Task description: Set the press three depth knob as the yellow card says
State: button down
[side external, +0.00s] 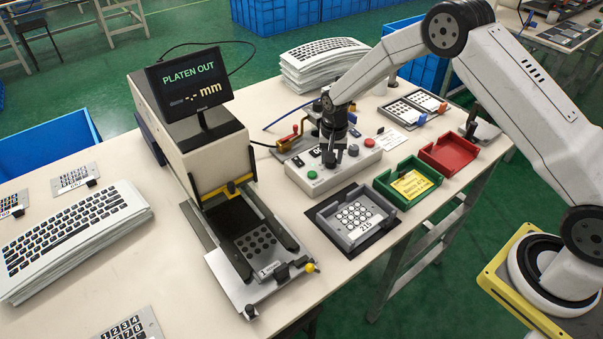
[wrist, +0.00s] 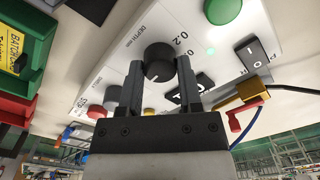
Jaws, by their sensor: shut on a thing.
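The depth knob (wrist: 158,60) is a round black knob on the white control box (side external: 315,178), beside printed "DEPTH mm" lettering and partly cut-off numbers. My gripper (wrist: 158,68) is shut on it, one finger on each side, in the wrist view. In the side view my gripper (side external: 338,152) is lowered onto the box and largely hides the knob. The yellow card (side external: 411,184) lies in the green tray (side external: 387,188); its writing is too small to read. It shows partly in the wrist view (wrist: 13,50). The press display (side external: 193,83) reads "PLATEN OUT" with dashes before "mm".
The box also carries a green button (side external: 312,175), a red button (side external: 369,142) and black switches (wrist: 250,53). A red-handled valve (side external: 296,131) stands close behind. A grey tray (side external: 328,222) holding a keypad plate and a red tray (side external: 452,150) flank the green one.

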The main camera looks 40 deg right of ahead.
jog(key=n, duration=0.3)
jog(key=shift+n, duration=0.4)
jog(key=n, duration=0.4)
jog(key=shift+n, duration=0.3)
jog(key=n, duration=0.4)
jog(key=shift+n, duration=2.1)
jog(key=shift+c, duration=1.4)
grip_release()
jog(key=shift+r, duration=0.15)
